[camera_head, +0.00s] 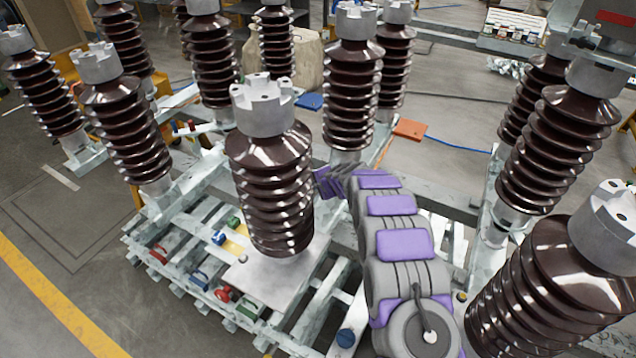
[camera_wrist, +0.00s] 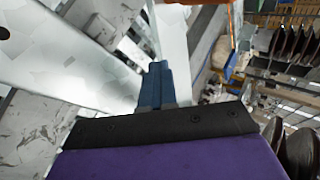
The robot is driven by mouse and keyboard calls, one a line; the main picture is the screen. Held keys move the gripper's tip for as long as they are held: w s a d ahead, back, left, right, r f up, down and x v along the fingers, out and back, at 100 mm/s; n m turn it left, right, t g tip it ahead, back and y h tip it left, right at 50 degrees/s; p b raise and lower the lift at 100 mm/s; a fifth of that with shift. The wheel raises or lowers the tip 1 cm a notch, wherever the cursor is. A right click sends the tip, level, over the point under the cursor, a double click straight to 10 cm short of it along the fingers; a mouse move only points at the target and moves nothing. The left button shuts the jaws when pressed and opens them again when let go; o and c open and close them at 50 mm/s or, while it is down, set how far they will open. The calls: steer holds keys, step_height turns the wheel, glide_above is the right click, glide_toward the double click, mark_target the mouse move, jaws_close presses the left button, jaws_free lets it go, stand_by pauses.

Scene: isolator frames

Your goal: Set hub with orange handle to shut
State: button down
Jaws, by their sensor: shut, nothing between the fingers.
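My gripper (camera_wrist: 155,84) shows in the wrist view as dark blue fingers shut together with nothing between them. In the head view my arm reaches forward among the insulators, and its far end is partly hidden behind the front brown insulator (camera_head: 272,190). An orange piece (camera_wrist: 235,12) is cut off by the top edge of the wrist view, beyond and right of my fingertips, apart from them. I cannot tell whether it is the hub's orange handle. An orange flat plate (camera_head: 410,129) lies beyond my arm in the head view. No hub is clearly seen.
Tall ribbed insulators stand on both sides of my arm, including a large one (camera_head: 560,285) at the right. A pale metal frame (camera_head: 322,275) with crossing bars lies below. A large pale beam (camera_wrist: 65,50) fills the wrist view's left. Open floor (camera_head: 75,225) lies at left.

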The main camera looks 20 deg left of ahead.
steer(key=shift+w+a+m+t+h+p, duration=0.3)
steer(key=shift+a+m+p, duration=0.3)
steer(key=shift+p, duration=0.3)
steer(key=shift+s+a, duration=0.1)
steer(key=shift+r, duration=0.1)
steer(key=b+v, duration=0.2)
steer(key=v, duration=0.5)
steer(key=shift+d, duration=0.25)
